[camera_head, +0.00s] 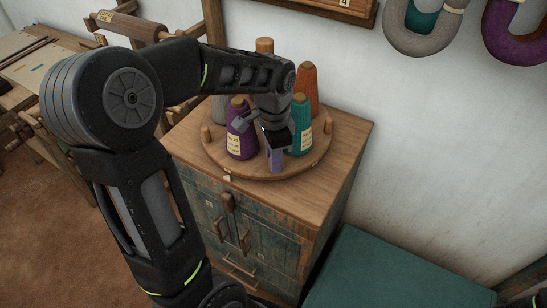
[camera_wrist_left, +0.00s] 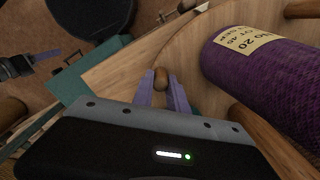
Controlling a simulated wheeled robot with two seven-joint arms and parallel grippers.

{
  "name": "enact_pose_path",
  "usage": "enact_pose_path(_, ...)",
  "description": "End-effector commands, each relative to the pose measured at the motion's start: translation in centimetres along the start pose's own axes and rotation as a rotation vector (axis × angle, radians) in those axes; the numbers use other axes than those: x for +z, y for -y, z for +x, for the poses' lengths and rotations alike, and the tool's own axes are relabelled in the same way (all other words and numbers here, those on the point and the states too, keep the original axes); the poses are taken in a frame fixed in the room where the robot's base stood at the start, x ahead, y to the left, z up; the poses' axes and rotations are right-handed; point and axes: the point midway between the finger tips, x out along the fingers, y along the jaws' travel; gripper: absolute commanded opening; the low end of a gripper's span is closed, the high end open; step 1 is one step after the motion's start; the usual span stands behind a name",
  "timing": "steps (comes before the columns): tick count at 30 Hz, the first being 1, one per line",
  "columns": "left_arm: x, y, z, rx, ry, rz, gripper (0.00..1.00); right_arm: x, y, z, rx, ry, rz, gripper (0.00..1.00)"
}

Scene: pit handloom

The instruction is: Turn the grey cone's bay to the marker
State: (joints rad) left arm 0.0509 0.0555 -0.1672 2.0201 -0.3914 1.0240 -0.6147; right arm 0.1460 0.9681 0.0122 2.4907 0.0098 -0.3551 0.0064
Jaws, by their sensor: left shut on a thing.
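The grey cone (camera_head: 218,109) stands at the back left of the round wooden turntable (camera_head: 215,157), mostly hidden behind my left arm and the purple cone (camera_head: 240,140). The purple cone also shows large in the left wrist view (camera_wrist_left: 270,85). A small pale marker (camera_head: 227,177) sits on the cabinet top by the turntable's front left rim. My left gripper (camera_head: 276,162) points down at the turntable's front, between the purple and teal cones. In the left wrist view its lilac fingers are shut on a wooden peg (camera_wrist_left: 161,80).
A teal cone (camera_head: 300,125) and an orange cone (camera_head: 307,85) stand on the turntable's right. A wooden post (camera_head: 264,46) rises at its middle. The cabinet (camera_head: 250,225) stands against the white wall. A green-topped piece (camera_head: 385,270) is at the lower right.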

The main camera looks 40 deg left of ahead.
Motion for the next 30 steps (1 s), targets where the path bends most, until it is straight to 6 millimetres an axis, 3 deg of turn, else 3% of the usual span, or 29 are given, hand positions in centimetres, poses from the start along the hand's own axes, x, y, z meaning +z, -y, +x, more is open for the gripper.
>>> enact_pose_path(17,-0.7,-0.1,0.0,-0.001,0.000,-0.037,0.00,0.0,0.0,0.0,0.000,0.000,0.000,0.36)
enact_pose_path(30,-3.7,-0.4,0.0,-0.001,0.000,-0.205,0.00,0.0,0.0,0.2,-0.001,-0.001,-0.001,0.36)
